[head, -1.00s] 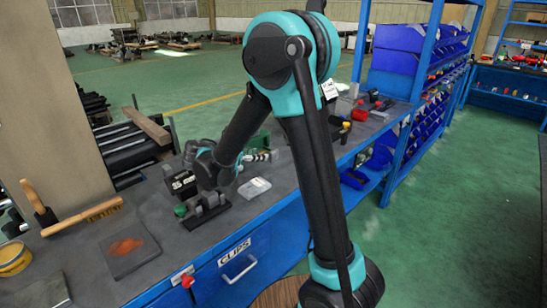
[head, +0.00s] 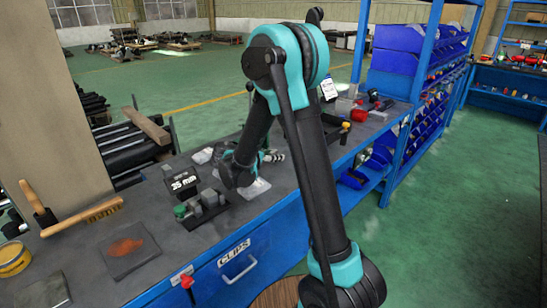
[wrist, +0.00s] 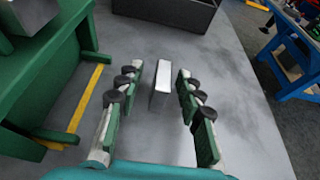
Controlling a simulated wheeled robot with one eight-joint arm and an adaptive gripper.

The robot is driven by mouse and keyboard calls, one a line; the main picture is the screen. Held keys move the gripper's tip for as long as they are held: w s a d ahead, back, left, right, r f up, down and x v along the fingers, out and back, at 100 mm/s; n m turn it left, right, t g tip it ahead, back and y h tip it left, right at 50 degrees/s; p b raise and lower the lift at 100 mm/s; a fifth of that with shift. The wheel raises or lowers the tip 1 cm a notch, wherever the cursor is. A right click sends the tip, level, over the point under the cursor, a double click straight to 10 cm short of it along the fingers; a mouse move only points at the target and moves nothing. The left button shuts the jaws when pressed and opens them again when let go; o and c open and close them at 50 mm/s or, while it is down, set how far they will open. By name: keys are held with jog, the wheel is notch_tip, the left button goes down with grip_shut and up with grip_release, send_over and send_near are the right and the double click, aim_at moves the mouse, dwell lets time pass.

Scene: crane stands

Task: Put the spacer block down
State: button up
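In the wrist view a small pale metal block (wrist: 160,84), which looks like the spacer block, stands upright on the grey surface. My gripper (wrist: 160,78) is open around it, one finger on each side with a clear gap on both sides. Neither finger touches the block. In the head view my gripper (head: 272,156) is low over the bench, partly hidden by my own arm. I cannot make out the block there.
A dark "35 mm" box (head: 183,182) and a dark holder with grey blocks (head: 203,209) stand left of my gripper on the bench (head: 170,228). A clear packet (head: 254,188) lies nearby. A dark box (wrist: 170,10) lies beyond the metal block in the wrist view.

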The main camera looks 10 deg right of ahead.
aim_at(274, 151)
grip_shut()
dwell(0.4)
notch_tip(274, 151, up, 20)
dwell(0.5)
dwell(0.5)
